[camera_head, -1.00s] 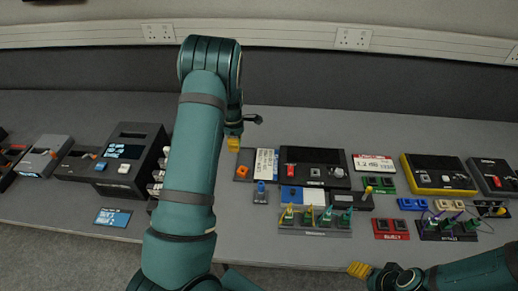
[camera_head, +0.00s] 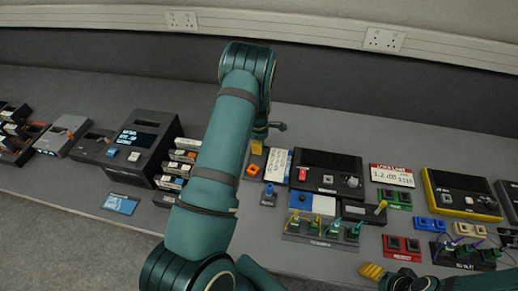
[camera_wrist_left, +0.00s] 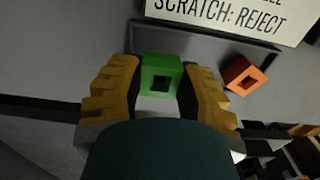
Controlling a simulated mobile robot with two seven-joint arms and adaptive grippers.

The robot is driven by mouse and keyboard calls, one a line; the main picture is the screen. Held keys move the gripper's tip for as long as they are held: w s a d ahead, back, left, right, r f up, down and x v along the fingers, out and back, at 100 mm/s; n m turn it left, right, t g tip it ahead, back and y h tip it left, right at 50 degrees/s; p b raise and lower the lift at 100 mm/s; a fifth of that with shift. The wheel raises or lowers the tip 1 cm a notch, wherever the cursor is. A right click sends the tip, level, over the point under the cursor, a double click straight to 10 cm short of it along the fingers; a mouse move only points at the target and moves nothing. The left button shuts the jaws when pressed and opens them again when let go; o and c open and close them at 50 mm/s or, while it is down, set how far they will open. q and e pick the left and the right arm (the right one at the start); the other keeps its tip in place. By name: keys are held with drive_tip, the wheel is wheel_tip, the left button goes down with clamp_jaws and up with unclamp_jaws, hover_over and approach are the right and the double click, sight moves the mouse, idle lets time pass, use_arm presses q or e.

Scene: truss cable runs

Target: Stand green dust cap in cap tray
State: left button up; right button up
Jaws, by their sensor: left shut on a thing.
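The green dust cap (camera_wrist_left: 160,76) is a small green block with a square hole, held between the yellow fingers of my left gripper (camera_wrist_left: 158,92) in the left wrist view. In the head view, my left gripper (camera_head: 257,147) is just behind a dark tray-like piece (camera_head: 245,175) bearing an orange cap (camera_head: 253,169); this appears to be the cap tray. The green cap cannot be made out there. The orange cap also shows in the left wrist view (camera_wrist_left: 243,76), to the right of the green one. My right gripper (camera_head: 372,271) is at the lower right, its opening unclear.
A white printed card (camera_head: 278,165) stands right beside the orange cap. A black panel unit (camera_head: 325,172) is right of it, and a rack of green-topped plugs (camera_head: 322,233) is in front. My left arm covers the bench left of the tray.

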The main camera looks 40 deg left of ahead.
use_arm(q)
drive_tip(key=shift+f, duration=1)
drive_tip(key=shift+f, duration=0.2)
drive_tip(key=o, duration=0.7)
drive_tip(key=shift+r, duration=0.15)
wheel_tip(320, 180, up, 12)
drive_tip(key=shift+r+p, duration=0.1)
drive_tip(key=shift+p, duration=0.2)
